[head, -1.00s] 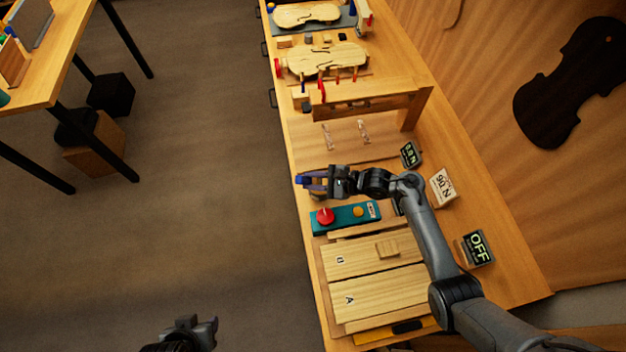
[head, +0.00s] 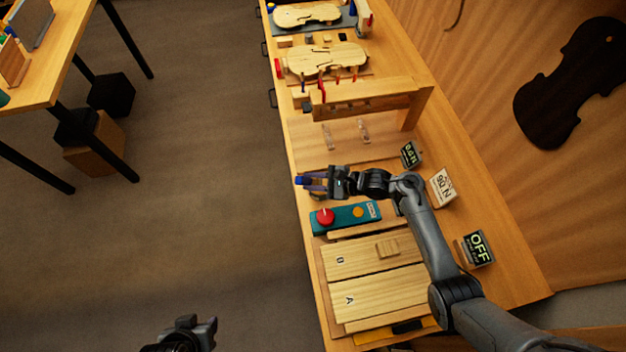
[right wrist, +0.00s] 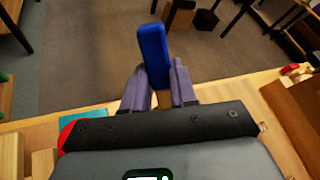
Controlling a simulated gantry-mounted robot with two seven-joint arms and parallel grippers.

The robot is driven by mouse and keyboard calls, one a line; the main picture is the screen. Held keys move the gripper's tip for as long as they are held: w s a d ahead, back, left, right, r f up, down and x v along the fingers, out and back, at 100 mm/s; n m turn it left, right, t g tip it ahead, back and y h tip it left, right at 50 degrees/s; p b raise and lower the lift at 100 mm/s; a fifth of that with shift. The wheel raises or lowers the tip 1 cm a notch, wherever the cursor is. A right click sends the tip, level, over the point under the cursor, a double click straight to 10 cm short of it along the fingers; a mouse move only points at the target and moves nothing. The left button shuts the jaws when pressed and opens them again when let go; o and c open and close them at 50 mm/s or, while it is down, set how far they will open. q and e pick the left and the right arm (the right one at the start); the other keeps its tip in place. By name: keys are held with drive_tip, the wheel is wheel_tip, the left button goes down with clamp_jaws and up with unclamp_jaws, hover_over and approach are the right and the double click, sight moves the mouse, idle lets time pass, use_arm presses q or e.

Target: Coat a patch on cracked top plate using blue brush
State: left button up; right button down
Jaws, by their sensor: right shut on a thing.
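My right gripper (head: 314,182) is shut on the blue brush (head: 300,180) above the bench's left edge, just beyond the teal box. In the right wrist view the blue brush (right wrist: 153,55) stands up between the two fingers (right wrist: 155,85); its bristles are not visible. Two pale violin-shaped plates lie at the far end of the bench: a nearer plate (head: 328,60) and a farther plate (head: 305,15). No crack or patch can be made out on either. My left gripper (head: 197,328) is low over the floor, away from the bench; its jaw opening is unclear.
A wooden rack (head: 370,103) stands between my right gripper and the plates. A teal box (head: 345,217) with a red knob and boards marked A (head: 380,297) and B (head: 350,262) lie nearer. Several small display signs, one reading OFF (head: 478,248), line the right side.

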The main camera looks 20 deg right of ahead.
drive_tip(key=shift+f, duration=0.25)
drive_tip(key=shift+f, duration=0.1)
idle(0.6)
idle(0.7)
drive_tip(key=shift+f+p, duration=0.15)
drive_tip(key=shift+p, duration=0.2)
idle(0.6)
drive_tip(key=shift+f, duration=0.1)
idle(0.5)
